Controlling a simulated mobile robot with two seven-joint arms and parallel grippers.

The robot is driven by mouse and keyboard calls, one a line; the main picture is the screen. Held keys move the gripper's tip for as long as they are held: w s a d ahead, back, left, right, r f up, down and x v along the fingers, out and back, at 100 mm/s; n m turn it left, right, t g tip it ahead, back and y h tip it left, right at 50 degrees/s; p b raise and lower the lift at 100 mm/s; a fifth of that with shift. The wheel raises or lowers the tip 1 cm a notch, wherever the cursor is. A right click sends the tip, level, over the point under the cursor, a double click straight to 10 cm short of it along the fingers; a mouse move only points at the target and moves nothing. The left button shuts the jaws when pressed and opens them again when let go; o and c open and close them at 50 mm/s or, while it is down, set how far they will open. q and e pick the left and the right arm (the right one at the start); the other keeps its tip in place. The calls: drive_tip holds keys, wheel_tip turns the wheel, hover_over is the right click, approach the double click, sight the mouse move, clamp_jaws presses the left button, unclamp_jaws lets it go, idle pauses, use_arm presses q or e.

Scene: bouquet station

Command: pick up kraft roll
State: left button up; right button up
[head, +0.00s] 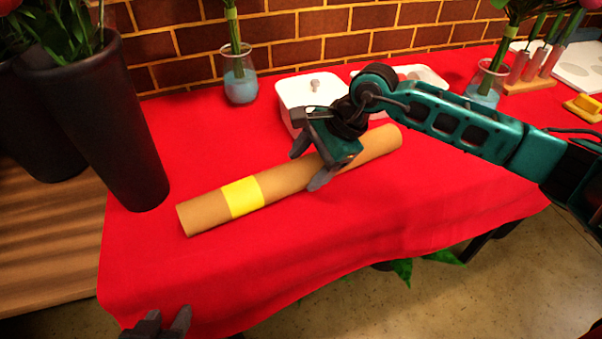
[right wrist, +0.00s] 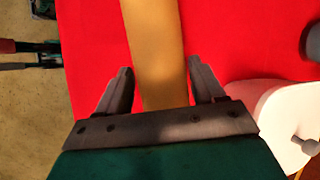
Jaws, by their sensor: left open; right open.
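The kraft roll (head: 285,182) is a long brown tube with a yellow band, lying diagonally on the red-covered table in the head view. My right gripper (head: 309,167) is over the middle of the roll, with one finger on each side of it. In the right wrist view the roll (right wrist: 153,50) runs between the two open fingers of my right gripper (right wrist: 161,88), with red cloth visible on both sides. Whether the fingers touch the roll is not clear. My left gripper (head: 162,322) shows only at the bottom left edge of the head view, apart from the roll.
Tall black vases (head: 118,130) stand at the left. A white container (head: 298,90) is just behind the roll. Glass vases with blue contents (head: 240,86) stand at the back. The red cloth (head: 350,235) in front of the roll is clear.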

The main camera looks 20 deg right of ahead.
drive_tip(key=shift+w+a+f, duration=0.1)
drive_tip(key=shift+a+f, duration=0.2)
drive_tip(key=shift+f, duration=0.3)
drive_tip(key=shift+c, duration=0.5)
drive_tip(key=c, duration=1)
drive_tip(key=shift+r, duration=0.1)
drive_tip(key=shift+c, duration=0.8)
